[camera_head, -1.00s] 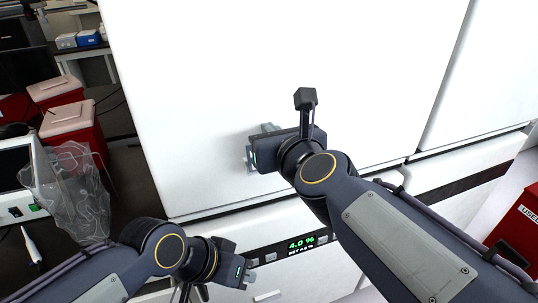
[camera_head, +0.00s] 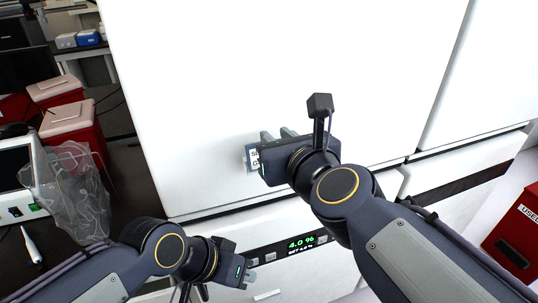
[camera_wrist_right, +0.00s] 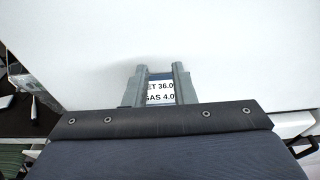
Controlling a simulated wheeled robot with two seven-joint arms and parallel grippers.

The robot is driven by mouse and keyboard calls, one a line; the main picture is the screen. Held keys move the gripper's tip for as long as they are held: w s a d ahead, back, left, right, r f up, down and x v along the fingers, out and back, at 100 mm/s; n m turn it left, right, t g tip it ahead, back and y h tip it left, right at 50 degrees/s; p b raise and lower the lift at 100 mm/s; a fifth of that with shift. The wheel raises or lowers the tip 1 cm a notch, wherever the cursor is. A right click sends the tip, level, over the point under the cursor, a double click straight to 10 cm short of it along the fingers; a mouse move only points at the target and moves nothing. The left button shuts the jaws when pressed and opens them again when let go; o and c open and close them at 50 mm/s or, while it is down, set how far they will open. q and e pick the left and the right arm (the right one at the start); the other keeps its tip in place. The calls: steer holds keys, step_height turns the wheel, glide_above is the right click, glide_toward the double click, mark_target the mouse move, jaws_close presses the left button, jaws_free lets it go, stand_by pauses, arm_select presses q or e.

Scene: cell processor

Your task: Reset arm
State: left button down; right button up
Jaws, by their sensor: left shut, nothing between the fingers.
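My right gripper (camera_head: 277,133) is in front of the white cabinet door (camera_head: 270,70). Its two grey fingers stand apart and nothing shows held between them. In the right wrist view, the fingers (camera_wrist_right: 156,72) frame part of a white label (camera_wrist_right: 160,91) reading "ET 36.0" and "GAS 4.0". Part of a label (camera_head: 253,158) also shows beside the gripper in the head view. Whether the fingers touch the door cannot be told. My left gripper (camera_head: 251,277) is shut and empty, low in the head view, in front of the cabinet's lower panel.
A display (camera_head: 301,242) reading 4.0 % sits on the lower panel between my arms. Red bins (camera_head: 70,135) and a clear plastic bag (camera_head: 78,190) are at the left. Another red bin (camera_head: 515,240) stands at the right edge.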

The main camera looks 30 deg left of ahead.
steer(key=shift+v, duration=2)
steer(key=shift+w+d+f, duration=0.1)
steer(key=shift+w, duration=0.05)
steer(key=w+d+f+n+g+h+b, duration=0.1)
steer(key=w+d+f+n+g, duration=0.1)
steer(key=d+f+n, duration=0.35)
steer(key=w+d+f+n+g+b, duration=0.1)
steer(key=w+d+f+n+g, duration=0.15)
steer(key=d+f, duration=0.65)
steer(key=s+d+f+n+h, duration=0.2)
steer(key=s+d+f+n, duration=0.2)
steer(key=d, duration=0.4)
steer(key=s+d+f+n+h+b, duration=0.1)
steer(key=s+d+f+n+h, duration=0.1)
steer(key=s+d+f+n, duration=0.2)
steer(key=s+d+f+n+h+b, duration=0.1)
steer(key=s+d+f+n, duration=0.3)
steer(key=s+d+n, duration=0.4)
steer(key=d+h, duration=0.1)
steer(key=d, duration=0.3)
steer(key=shift+f+h, duration=0.25)
steer(key=shift+h, duration=0.15)
steer(key=shift+o, duration=0.5)
